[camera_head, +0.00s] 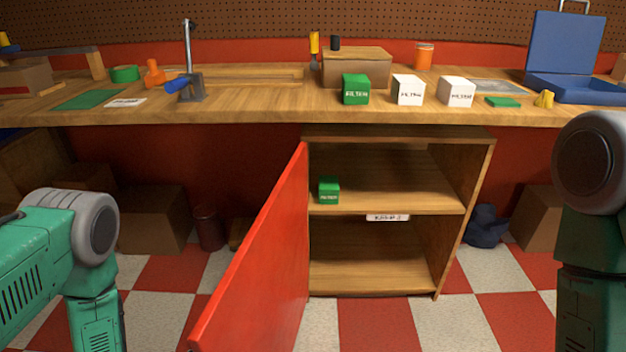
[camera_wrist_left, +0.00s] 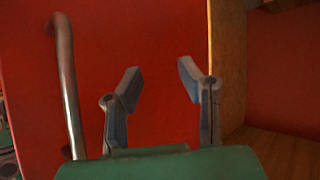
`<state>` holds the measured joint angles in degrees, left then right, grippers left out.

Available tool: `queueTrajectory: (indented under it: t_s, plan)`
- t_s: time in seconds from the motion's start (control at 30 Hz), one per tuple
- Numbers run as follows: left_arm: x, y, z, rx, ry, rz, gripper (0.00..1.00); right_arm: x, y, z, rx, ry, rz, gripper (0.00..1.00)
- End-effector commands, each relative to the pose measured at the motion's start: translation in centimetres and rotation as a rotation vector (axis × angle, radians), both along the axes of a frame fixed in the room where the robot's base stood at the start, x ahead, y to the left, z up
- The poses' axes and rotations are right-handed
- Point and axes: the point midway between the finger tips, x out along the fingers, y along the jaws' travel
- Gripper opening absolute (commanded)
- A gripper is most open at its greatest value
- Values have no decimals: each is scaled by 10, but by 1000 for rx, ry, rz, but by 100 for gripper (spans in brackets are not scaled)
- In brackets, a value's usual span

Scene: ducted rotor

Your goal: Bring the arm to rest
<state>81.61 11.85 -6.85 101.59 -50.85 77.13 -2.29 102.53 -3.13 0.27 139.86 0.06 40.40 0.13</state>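My left gripper (camera_wrist_left: 162,78) shows in the left wrist view with its two grey fingers spread apart and nothing between them. Behind it is a red panel, which looks like the cabinet's door. A metal bar handle (camera_wrist_left: 66,85) is on the panel to the left of the fingers, apart from them. In the head view my left arm (camera_head: 70,245) is at the lower left and my right arm (camera_head: 592,200) at the right edge. Neither gripper shows there. The red door (camera_head: 262,255) of the wooden cabinet (camera_head: 398,134) stands open towards me.
A green filter box (camera_head: 329,190) sits on the cabinet's upper shelf; the lower compartment looks empty. The workbench (camera_head: 250,115) above holds a green box (camera_head: 356,89), two white boxes (camera_head: 408,90), a blue case (camera_head: 565,55) and a faucet-like fixture (camera_head: 190,65).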

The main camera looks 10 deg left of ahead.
Motion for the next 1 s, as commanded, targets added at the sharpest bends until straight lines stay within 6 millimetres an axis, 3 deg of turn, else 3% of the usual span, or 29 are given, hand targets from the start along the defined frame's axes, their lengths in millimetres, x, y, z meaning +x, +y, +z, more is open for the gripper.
queueTrajectory:
  t_s: [0.07, 0.23, 0.5, 0.8, 1.0]
  plan:
    - [-22, -5, 2, 83, 179, 136, 32, 0, 0, 0, 0, 0, 0, 40]
    - [-97, 2, 16, 245, 533, 356, 32, 0, 0, 0, 0, 0, 0, 40]
    - [-215, 13, 68, 431, 939, 565, 32, 0, 0, 0, 0, 0, 0, 40]
    - [-200, 8, 142, 453, 891, 529, 32, 1, 0, 73, 0, -1, 0, 40]
    - [-192, 4, 173, 464, 866, 508, 32, 1, 0, 103, 0, 0, 0, 40]
